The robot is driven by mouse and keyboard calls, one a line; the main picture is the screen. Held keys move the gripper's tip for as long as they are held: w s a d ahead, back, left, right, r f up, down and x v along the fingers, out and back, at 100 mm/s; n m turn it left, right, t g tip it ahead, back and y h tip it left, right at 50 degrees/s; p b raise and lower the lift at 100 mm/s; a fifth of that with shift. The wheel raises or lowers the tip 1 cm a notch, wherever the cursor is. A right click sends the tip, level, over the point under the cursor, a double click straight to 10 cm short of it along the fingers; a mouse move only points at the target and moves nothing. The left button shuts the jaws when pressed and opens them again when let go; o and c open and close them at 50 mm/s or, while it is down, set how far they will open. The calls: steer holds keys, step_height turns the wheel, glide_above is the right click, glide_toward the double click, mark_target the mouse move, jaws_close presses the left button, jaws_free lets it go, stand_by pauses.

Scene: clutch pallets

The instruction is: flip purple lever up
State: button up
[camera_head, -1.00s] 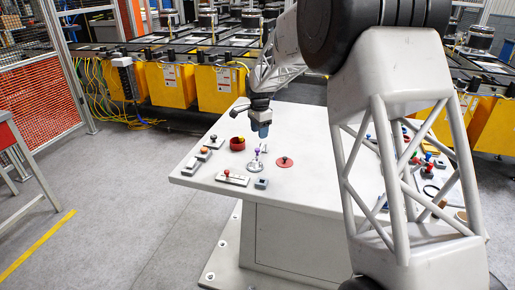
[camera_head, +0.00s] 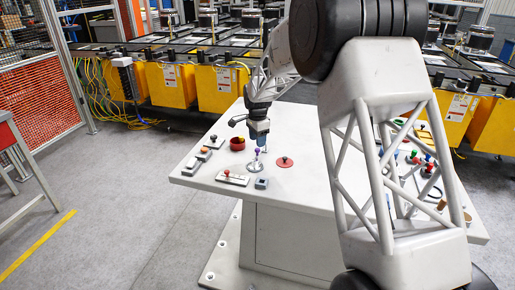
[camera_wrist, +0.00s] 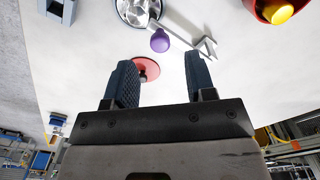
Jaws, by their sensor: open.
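The purple lever (camera_head: 257,151) is a purple ball on a short stem over a round silver base (camera_head: 255,165), near the left part of the white table. In the wrist view the purple knob (camera_wrist: 159,41) shows beyond my fingertips, with its metal base (camera_wrist: 138,10) at the top edge. My gripper (camera_head: 260,135) is just above and behind the purple knob in the head view. In the wrist view my gripper (camera_wrist: 160,75) is open, its two dark fingers apart with nothing between them touching. The knob appears apart from the fingers.
A red disc with a knob (camera_head: 284,162) lies right of the lever, and a red ring holder (camera_head: 237,143) stands behind left. A red-knobbed switch plate (camera_head: 232,179) and a grey block (camera_head: 261,183) are in front. More controls crowd the table's right side.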

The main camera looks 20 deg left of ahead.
mark_target(258, 149)
steer(key=shift+f, duration=2.15)
jaws_close()
